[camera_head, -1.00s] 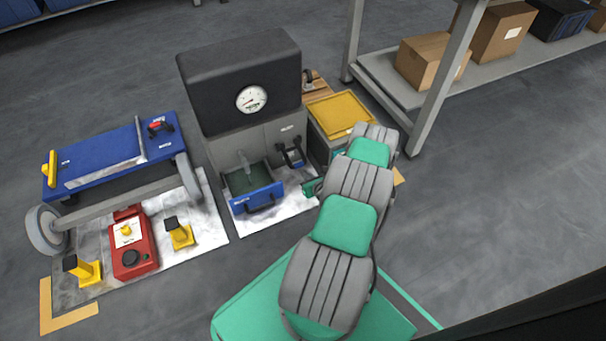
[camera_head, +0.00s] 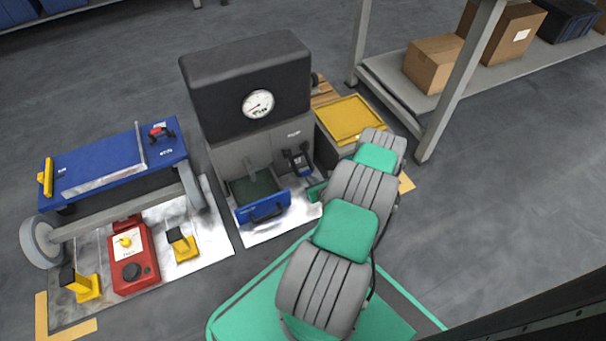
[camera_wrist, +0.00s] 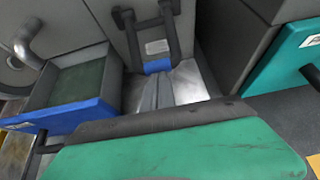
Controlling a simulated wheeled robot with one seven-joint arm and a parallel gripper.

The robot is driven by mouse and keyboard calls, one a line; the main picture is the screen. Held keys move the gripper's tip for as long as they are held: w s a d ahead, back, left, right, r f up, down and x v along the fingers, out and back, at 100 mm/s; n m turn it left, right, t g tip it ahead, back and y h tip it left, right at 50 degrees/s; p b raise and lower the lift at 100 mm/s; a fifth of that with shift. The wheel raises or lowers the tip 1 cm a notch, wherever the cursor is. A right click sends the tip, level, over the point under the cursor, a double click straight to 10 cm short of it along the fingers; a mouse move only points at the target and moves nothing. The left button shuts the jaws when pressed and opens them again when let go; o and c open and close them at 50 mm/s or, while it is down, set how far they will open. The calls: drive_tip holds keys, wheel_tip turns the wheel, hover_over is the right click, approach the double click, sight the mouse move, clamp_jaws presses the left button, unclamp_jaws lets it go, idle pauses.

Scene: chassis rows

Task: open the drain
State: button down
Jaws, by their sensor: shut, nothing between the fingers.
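The grey machine (camera_head: 262,150) with a black top and a round gauge stands left of my arm. A black two-bar handle (camera_head: 298,160) is on its front at the right; I take it for the drain handle. In the wrist view the handle (camera_wrist: 148,30) stands out from the grey panel, with a blue piece at its lower end. My gripper (camera_wrist: 156,80) is shut and empty, just below the handle in that picture; I cannot tell whether they touch. In the head view the fingers are hidden, and only part of the green hand shows beside the machine.
A blue-fronted drawer (camera_head: 264,206) stands open under the spout, left of the handle. A teal-fronted unit (camera_wrist: 295,60) is close on the right, and a yellow tray (camera_head: 350,118) tops the box there. A blue cart (camera_head: 115,165) and red box (camera_head: 134,262) stand left.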

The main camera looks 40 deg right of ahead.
drive_tip(key=shift+w+f, duration=0.1)
drive_tip(key=shift+f, duration=0.25)
drive_tip(key=shift+a+r, duration=0.1)
drive_tip(key=r+p+v, duration=0.1)
drive_tip(key=p+v, duration=0.3)
drive_tip(key=v, duration=0.4)
idle(0.3)
